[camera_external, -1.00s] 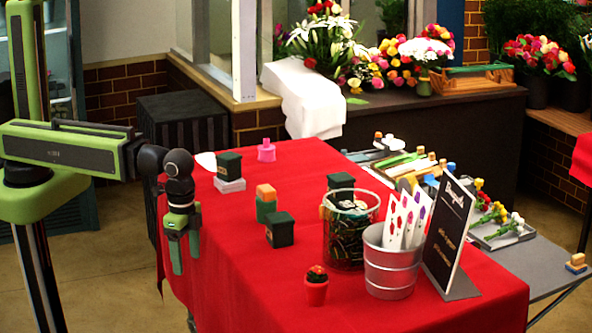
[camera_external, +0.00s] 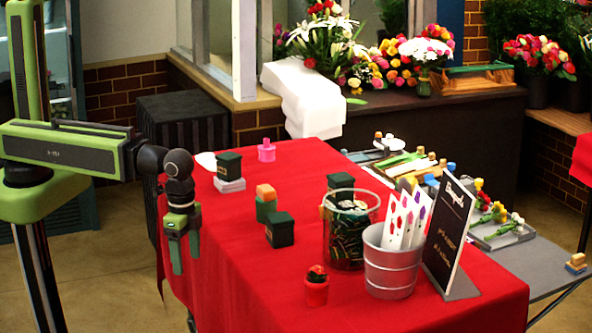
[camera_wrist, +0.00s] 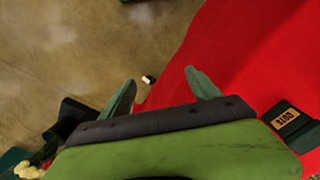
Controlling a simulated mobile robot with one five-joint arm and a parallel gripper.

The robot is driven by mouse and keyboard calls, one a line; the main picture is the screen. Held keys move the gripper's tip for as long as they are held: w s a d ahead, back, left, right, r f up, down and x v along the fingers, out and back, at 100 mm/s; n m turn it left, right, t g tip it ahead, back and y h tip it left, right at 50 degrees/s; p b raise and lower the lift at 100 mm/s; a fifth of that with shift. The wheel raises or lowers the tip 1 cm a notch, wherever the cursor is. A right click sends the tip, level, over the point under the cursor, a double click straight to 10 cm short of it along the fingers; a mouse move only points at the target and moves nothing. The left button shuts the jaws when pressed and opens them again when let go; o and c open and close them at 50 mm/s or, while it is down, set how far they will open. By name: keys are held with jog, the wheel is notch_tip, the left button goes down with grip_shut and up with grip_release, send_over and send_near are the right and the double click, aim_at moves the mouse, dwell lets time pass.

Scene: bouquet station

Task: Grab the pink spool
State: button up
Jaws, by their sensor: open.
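A small pink spool-like object (camera_external: 266,151) stands upright near the far left edge of the red-covered table (camera_external: 235,260) in the external view. My gripper (camera_external: 185,268) hangs at the table's left edge with its fingers pointing down, well in front of the pink object and apart from it. In the wrist view my gripper (camera_wrist: 158,90) is open with nothing between its fingers. Under it show the concrete floor and the edge of the red cloth. The pink object does not show in the wrist view.
Dark green boxes (camera_external: 280,230) and an orange-and-green block stack (camera_external: 266,203) stand on the table. A glass jar (camera_external: 346,255), a metal bucket (camera_external: 390,275), a small potted cactus (camera_external: 316,290) and a black sign (camera_external: 448,235) crowd the front right. Left-centre cloth is clear.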

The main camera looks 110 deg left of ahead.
jog(key=shift+o, duration=1.4)
